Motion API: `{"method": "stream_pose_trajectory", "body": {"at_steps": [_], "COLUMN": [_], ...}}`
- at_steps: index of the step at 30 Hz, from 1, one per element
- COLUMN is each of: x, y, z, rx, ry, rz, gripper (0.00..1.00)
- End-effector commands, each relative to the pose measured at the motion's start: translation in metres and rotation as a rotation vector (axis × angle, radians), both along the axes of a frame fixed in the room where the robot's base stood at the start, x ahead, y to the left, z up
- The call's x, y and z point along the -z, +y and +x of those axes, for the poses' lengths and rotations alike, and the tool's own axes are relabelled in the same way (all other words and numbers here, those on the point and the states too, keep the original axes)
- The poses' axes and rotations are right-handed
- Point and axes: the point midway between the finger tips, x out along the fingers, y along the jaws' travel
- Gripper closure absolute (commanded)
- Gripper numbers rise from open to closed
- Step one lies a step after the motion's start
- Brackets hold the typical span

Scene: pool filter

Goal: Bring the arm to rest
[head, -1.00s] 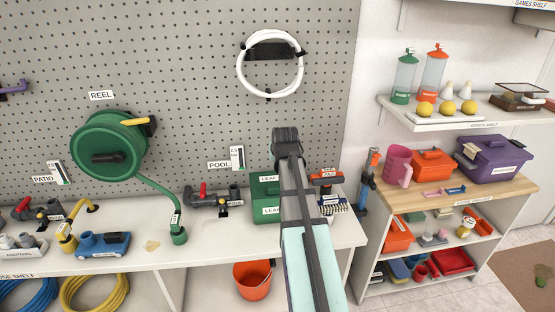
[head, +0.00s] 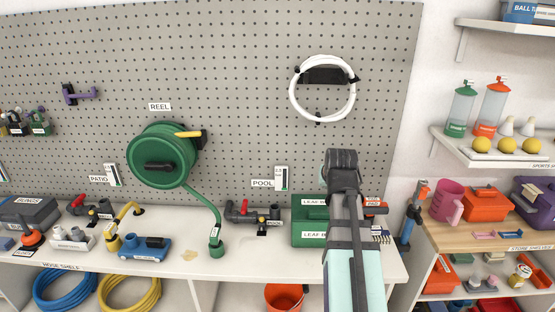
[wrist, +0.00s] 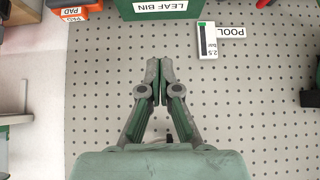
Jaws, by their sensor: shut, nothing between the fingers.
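My arm reaches from the bottom of the head view toward the pegboard, with its dark end in front of the board right of the pool label. In the wrist view my gripper (wrist: 154,68) has its two fingertips together and nothing between them. It is in front of the pegboard (wrist: 245,120), apart from the leaf bin (wrist: 165,8), which shows at the top edge. In the head view the green leaf bin (head: 310,228) stands on the bench, partly hidden behind my arm.
A white hose ring (head: 297,88) hangs on the board above my arm. The green reel (head: 160,155), pool valve (head: 252,213) and blue pump (head: 147,249) are to the left. A shelf unit (head: 455,240) stands to the right. An orange bucket (head: 284,297) is below the bench.

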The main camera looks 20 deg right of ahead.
Motion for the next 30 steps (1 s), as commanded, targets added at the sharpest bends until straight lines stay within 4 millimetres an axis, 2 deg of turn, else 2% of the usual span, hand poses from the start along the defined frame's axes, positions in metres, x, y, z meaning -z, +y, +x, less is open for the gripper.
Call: {"method": "stream_pose_trajectory", "body": {"at_steps": [2, 4, 8, 14, 20, 26, 30], "x": [0.002, 0.014, 0.051, 0.14, 0.229, 0.31, 0.362], "y": [0.002, 0.002, 0.01, 0.039, 0.078, 0.119, 0.148], "z": [-0.005, -0.006, -0.008, -0.014, -0.031, -0.061, -0.089], "rx": [0.008, 0.011, 0.005, -0.028, -0.071, -0.114, -0.146], "ry": [0.003, 0.02, 0.073, 0.203, 0.343, 0.485, 0.586], "rz": [0.007, 0.016, 0.044, 0.106, 0.161, 0.21, 0.238], "gripper": [1.0, 1.0, 1.0, 1.0, 1.0, 1.0, 1.0]}}
